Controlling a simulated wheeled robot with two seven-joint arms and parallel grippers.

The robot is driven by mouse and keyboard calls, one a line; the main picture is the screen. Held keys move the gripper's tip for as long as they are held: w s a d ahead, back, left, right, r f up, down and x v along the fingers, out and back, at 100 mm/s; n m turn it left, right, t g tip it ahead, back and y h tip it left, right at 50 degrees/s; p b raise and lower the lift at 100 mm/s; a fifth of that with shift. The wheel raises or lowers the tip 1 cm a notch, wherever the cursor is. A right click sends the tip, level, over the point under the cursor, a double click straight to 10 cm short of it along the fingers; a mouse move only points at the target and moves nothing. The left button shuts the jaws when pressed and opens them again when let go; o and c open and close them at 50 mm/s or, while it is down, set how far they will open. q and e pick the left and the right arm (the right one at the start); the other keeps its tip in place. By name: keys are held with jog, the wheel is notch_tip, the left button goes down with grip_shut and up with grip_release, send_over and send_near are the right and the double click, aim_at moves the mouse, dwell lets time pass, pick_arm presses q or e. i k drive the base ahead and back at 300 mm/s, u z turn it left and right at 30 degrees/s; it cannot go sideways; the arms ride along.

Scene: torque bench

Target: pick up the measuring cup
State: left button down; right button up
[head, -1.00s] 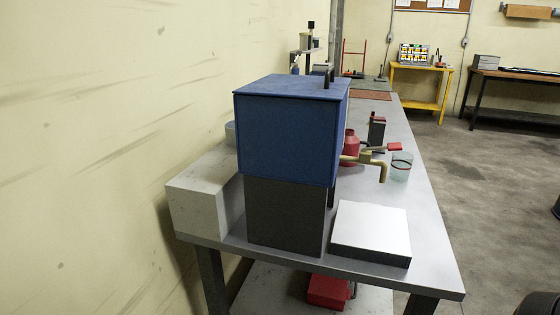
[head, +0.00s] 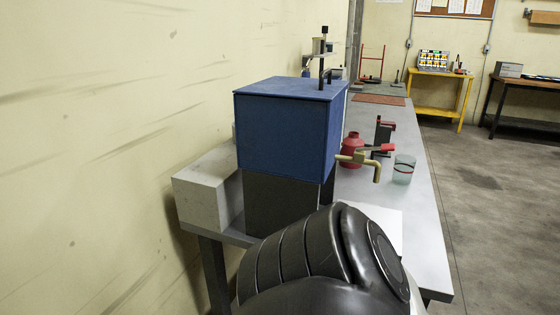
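A black, ribbed part of my own arm covers the lower middle of the head view, well in front of the cup. Neither gripper shows in this view.
A blue box (head: 285,130) on a dark base stands left of the tap. A red bottle (head: 351,150) and a dark, red-topped item (head: 384,134) stand behind the tap. Bare bench lies around the cup.

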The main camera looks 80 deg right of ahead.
aim_at(404, 164)
jog(key=k, duration=1.35)
jog(key=z, duration=0.25)
